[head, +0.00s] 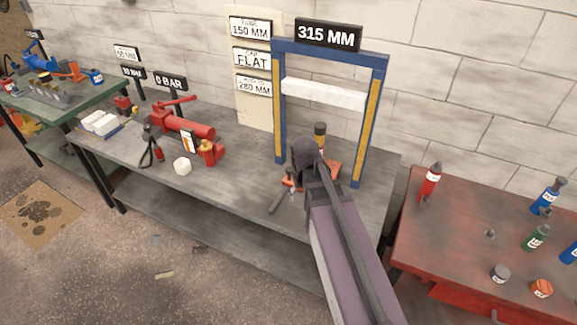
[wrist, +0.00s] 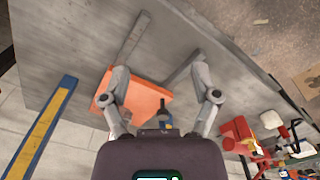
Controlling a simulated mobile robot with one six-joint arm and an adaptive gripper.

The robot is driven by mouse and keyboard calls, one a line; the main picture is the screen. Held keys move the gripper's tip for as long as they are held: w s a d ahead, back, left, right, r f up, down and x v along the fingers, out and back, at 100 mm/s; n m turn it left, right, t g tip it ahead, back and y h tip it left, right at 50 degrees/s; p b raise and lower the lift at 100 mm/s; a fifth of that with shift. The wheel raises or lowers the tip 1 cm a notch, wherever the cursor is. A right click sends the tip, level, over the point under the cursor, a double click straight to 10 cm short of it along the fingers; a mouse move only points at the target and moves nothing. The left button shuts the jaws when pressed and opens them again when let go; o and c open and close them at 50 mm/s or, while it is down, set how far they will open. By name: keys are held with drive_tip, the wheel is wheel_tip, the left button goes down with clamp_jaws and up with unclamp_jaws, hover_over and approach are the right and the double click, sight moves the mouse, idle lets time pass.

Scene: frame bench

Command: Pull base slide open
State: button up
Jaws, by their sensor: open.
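I cannot tell which of these is the slide. My gripper (wrist: 160,74) is open, its two fingers spread above the base, with nothing seen between the tips. In the head view, the orange base (head: 334,171) shows partly behind my arm at the foot of the blue frame, and a grey bar (head: 278,203) lies toward the front edge.
The blue frame (head: 330,49) with yellow strips and a white crossbar (head: 322,93) stands around this spot. A red table (head: 465,240) with bottles stands at right.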

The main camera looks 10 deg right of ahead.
wheel_tip(320, 180, up, 5)
drive_tip(key=p, duration=0.4)
hover_over(289, 168)
drive_tip(key=shift+f, duration=0.15)
drive_tip(key=shift+f, duration=0.15)
wheel_tip(289, 168, down, 13)
drive_tip(key=b, duration=1.3)
drive_tip(key=shift+f+b, duration=0.2)
drive_tip(key=shift+b, duration=0.1)
clamp_jaws()
